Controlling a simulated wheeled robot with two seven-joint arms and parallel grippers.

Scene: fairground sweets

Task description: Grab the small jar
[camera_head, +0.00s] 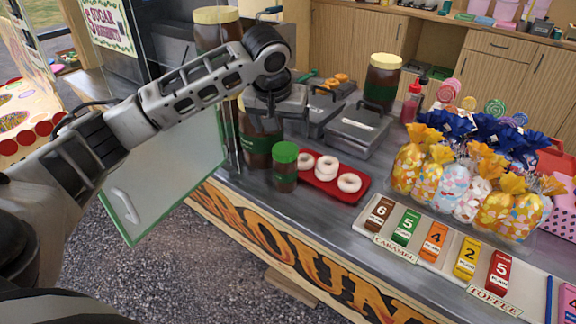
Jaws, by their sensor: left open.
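The small jar (285,176) stands upright on the grey counter. It has a green lid and brown contents with a green label. My left gripper (276,106) is above and slightly behind it in the picture, open and apart from the small jar. The gripper's jaws are in front of a larger brown jar (257,147) with a green label, and hide part of its upper half. I cannot tell whether they touch it. My right gripper is out of view.
A red tray (323,187) with white rings lies just right of the small jar. Metal fryers (357,128) stand behind. A glass panel (170,180) hangs at the left, under my arm. Wrapped sweet bags (455,190) and price blocks (434,240) fill the right.

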